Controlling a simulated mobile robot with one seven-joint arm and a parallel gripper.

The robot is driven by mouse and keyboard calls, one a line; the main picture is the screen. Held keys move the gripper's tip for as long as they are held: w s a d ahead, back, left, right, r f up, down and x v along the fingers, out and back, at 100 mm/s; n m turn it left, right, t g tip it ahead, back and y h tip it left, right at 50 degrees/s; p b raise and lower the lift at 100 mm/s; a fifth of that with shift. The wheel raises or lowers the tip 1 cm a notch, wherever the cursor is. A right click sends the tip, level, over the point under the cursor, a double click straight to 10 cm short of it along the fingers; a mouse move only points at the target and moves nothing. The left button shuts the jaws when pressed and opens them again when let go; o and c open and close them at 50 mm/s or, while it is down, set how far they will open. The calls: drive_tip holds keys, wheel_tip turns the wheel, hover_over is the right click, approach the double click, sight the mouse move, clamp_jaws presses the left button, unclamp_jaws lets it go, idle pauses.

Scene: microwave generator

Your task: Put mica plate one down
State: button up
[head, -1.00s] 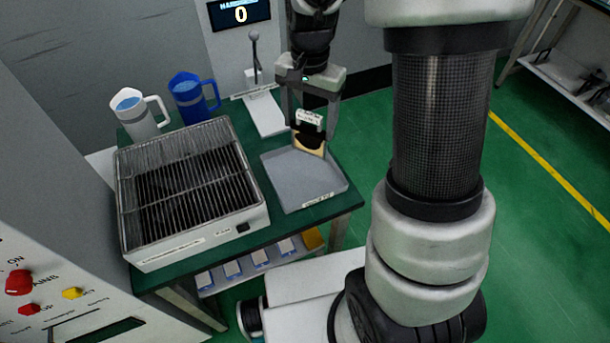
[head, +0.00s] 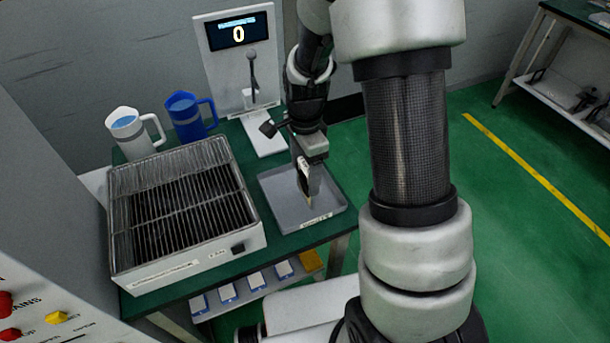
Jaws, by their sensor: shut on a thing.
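My gripper (head: 306,170) is over the grey tray (head: 275,196) on the green bench. It is turned nearly edge-on to the camera and is shut on mica plate one (head: 309,186). The plate shows as a narrow, upright tan and dark piece with a white labelled top. Its lower end is over or inside the tray; I cannot tell whether it touches the tray floor. The fingers partly hide the plate.
A wire-topped heater box (head: 185,210) stands left of the tray. A white jug (head: 133,133) and a blue jug (head: 187,115) stand behind it. A lever stand with a display reading 0 (head: 238,35) is at the back. Several blue-white items (head: 228,293) lie on the lower shelf.

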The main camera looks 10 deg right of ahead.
sight(305, 182)
drive_tip(key=shift+f, duration=0.95)
drive_tip(key=shift+f, duration=0.1)
drive_tip(key=shift+f+b, duration=0.3)
drive_tip(key=shift+b, duration=0.05)
drive_tip(key=o, duration=1.4)
drive_tip(key=shift+r, duration=0.1)
